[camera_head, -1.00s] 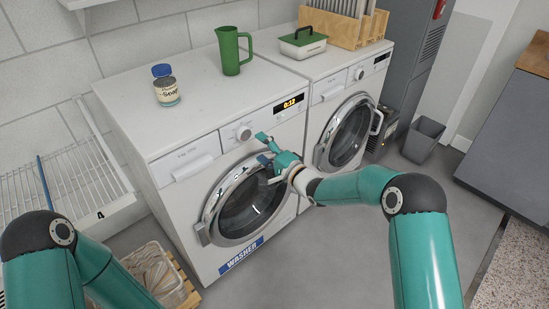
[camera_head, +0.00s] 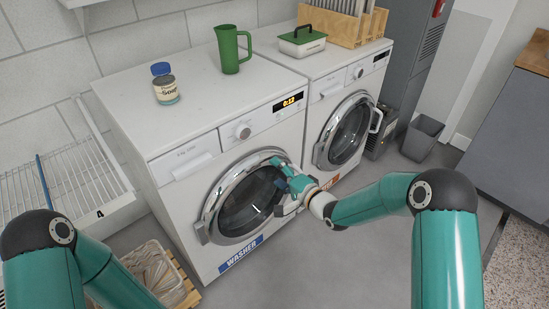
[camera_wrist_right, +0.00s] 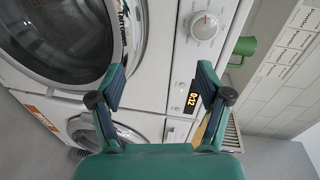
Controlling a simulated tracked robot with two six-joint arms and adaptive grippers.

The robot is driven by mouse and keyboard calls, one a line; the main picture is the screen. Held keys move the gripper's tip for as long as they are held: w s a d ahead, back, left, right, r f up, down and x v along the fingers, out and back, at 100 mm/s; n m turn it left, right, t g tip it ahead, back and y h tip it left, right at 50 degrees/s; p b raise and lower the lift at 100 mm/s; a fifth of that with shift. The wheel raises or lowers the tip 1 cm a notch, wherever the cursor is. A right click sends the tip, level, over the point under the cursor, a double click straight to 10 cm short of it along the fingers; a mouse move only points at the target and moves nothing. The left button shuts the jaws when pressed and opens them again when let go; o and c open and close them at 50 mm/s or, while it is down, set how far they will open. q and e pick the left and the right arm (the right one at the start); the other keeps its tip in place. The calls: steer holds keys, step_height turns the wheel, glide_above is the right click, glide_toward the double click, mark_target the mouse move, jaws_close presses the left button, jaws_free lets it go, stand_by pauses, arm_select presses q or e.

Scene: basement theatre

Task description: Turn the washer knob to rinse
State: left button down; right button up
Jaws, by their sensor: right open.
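The washer (camera_head: 150,140) is the left white machine, with a blue WASHER label low on its front. Its round white knob (camera_head: 243,131) sits on the front panel, left of the lit display (camera_head: 288,104). My right gripper (camera_head: 276,178) is open and empty in front of the washer door, below and to the right of the knob. In the right wrist view, the knob (camera_wrist_right: 204,26) is beyond the open fingers (camera_wrist_right: 160,76), apart from them and toward the upper right. Its pointer setting is too small to read. My left gripper is outside the view.
The round washer door (camera_head: 243,201) is shut behind my right gripper. A soap jar (camera_head: 165,86) and green pitcher (camera_head: 230,50) stand on the washer. A second machine (camera_head: 343,130) stands to the right. Floor before the machines is clear.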

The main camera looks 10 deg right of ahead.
steer(key=s+d+f+n+g+h, duration=0.2)
steer(key=s+f+g, duration=0.3)
steer(key=s+f, duration=0.8)
step_height(320, 180, down, 2)
steer(key=shift+d+f+n+h, duration=0.25)
steer(key=shift+d+n+h, duration=0.2)
steer(key=shift+h, duration=0.35)
steer(key=s+f+n+g, duration=0.1)
steer(key=s, duration=0.3)
steer(key=s+f+g, duration=0.1)
steer(key=s+f, duration=0.1)
steer(key=s, duration=0.2)
steer(key=s+f+n+g+h, duration=0.1)
steer(key=s+f+g, duration=0.1)
steer(key=s, duration=0.1)
steer(key=shift+s+d+f+n, duration=0.25)
steer(key=shift+s+d+n, duration=0.1)
steer(key=shift+s+d, duration=0.05)
steer(key=c, duration=0.4)
steer(key=s+n+g, duration=0.1)
steer(key=s, duration=0.3)
steer(key=s+f+n+g, duration=0.1)
steer(key=s, duration=0.3)
steer(key=s+g, duration=0.2)
steer(key=s, duration=0.2)
steer(key=shift+d+f+n, duration=0.2)
steer(key=shift+f+n, duration=0.05)
steer(key=shift+n, duration=0.15)
steer(key=shift+c, duration=1.4)
steer(key=shift+w, duration=0.15)
